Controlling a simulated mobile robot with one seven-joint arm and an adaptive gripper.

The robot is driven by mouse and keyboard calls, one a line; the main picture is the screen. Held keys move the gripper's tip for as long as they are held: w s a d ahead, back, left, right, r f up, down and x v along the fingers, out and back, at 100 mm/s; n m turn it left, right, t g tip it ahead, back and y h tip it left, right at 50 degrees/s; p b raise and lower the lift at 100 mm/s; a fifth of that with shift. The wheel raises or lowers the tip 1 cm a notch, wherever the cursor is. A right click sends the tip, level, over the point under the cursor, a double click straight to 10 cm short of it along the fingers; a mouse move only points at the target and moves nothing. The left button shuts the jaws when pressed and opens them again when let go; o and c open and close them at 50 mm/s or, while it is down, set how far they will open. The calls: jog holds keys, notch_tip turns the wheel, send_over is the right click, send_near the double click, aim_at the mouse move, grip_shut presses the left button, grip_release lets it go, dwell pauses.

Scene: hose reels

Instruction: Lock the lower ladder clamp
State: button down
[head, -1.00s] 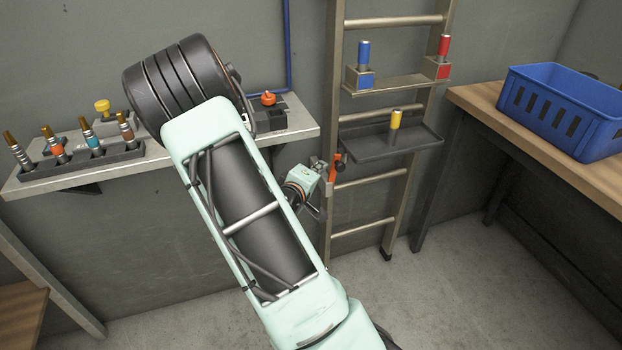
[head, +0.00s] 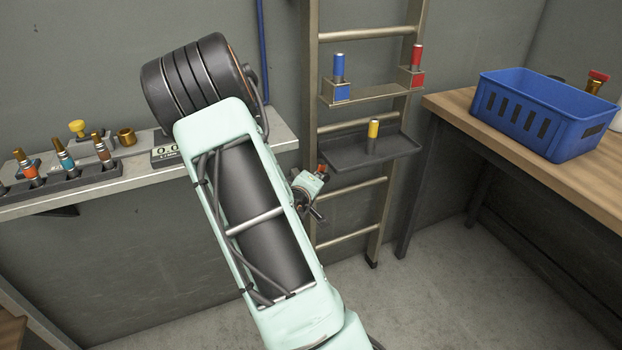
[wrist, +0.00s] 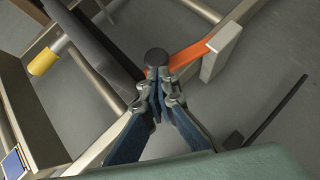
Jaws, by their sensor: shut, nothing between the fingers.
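The lower ladder clamp shows in the wrist view as an orange lever (wrist: 190,57) with a round black knob (wrist: 157,58) at its end, beside a pale metal block (wrist: 222,50) on the ladder rail. My gripper (wrist: 160,88) is shut and empty, with its fingertips right by the knob; I cannot tell whether they touch it. In the head view only a small orange bit of the lever (head: 322,168) shows at the ladder's left rail; my wrist hides most of the clamp.
The ladder (head: 383,205) leans on the wall, with a dark tray (head: 395,148) holding a yellow-topped cylinder (head: 373,136) close to the clamp. A shelf with fittings (head: 65,180) is at left. A blue crate (head: 545,115) stands on the right bench.

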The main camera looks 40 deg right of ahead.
jog(key=d, duration=0.2)
jog(key=y, duration=0.1)
jog(key=shift+s+d+f+m+b, duration=0.15)
jog(key=shift+s+d+m+b, duration=0.15)
jog(key=shift+s+d, duration=0.1)
jog(key=shift+w, duration=0.1)
